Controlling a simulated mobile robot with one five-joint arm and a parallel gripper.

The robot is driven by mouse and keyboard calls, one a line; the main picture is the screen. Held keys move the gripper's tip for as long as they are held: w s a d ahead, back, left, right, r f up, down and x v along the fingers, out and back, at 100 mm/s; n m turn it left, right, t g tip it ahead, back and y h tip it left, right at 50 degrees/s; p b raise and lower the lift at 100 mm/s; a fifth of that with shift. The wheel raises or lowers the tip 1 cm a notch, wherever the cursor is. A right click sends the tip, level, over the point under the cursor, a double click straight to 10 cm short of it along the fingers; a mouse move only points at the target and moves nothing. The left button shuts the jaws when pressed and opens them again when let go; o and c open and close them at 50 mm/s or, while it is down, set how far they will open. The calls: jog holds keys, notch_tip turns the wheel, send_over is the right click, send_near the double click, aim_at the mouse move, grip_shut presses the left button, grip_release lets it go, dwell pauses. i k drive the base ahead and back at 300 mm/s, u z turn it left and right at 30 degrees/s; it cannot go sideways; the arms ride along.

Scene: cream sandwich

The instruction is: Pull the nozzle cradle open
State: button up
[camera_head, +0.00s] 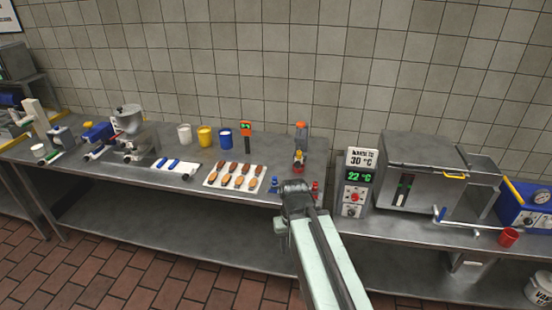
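My gripper (294,187) is at the end of my pale green arm, over the front edge of the steel counter. Its fingers are small and dark here, and I cannot tell whether they are open or shut. I cannot pick out the nozzle cradle for certain. Just behind my gripper stands a small fixture (298,160) with orange and yellow parts, and an orange-topped piece (301,133) rises behind it. A blue knob (274,184) shows left of my gripper and a red knob (315,187) right of it. My gripper and arm hide what lies between them.
A white tray (209,184) of filled pastries lies left of my gripper.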

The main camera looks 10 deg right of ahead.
aim_at(298, 163)
jog(key=u, duration=0.65)
jog(key=i, duration=1.4)
jog(key=z, duration=0.05)
